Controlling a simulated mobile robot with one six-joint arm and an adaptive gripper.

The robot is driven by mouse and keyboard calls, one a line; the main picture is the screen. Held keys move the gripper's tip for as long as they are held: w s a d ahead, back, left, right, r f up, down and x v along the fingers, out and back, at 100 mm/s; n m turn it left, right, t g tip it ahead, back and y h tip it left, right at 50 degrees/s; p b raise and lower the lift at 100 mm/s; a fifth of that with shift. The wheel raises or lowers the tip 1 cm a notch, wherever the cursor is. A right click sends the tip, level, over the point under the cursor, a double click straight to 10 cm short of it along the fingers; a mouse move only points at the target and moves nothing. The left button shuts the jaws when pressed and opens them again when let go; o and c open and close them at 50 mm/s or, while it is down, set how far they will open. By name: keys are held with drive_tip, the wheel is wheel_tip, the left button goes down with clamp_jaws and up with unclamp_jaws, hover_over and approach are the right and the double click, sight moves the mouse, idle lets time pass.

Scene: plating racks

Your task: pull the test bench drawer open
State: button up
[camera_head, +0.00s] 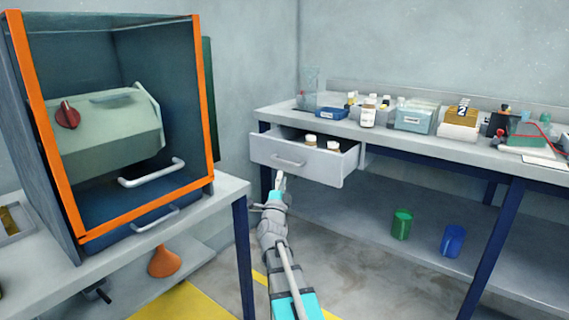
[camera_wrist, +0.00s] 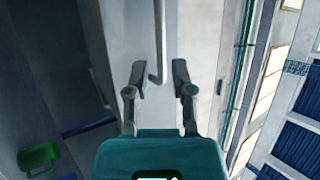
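My gripper (camera_head: 280,176) is just below and in front of the handle. In the wrist view, my gripper (camera_wrist: 160,72) has its fingers apart, with the lower end of the handle (camera_wrist: 158,45) showing between the fingertips. I cannot tell whether a finger touches it. The pale drawer front (camera_wrist: 200,40) lies beyond the fingers.
The test bench top (camera_head: 390,133) carries bottles, boxes and instruments. A green cup (camera_head: 401,224) and a blue cup (camera_head: 453,241) stand on its lower shelf. An orange-framed cabinet (camera_head: 202,100) is on the left table. An orange funnel (camera_head: 164,262) sits below. Open floor lies between.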

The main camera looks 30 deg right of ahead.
sight(285, 162)
drive_tip(key=shift+p+x, duration=1.85)
drive_tip(key=shift+x, duration=1.85)
clamp_jaws()
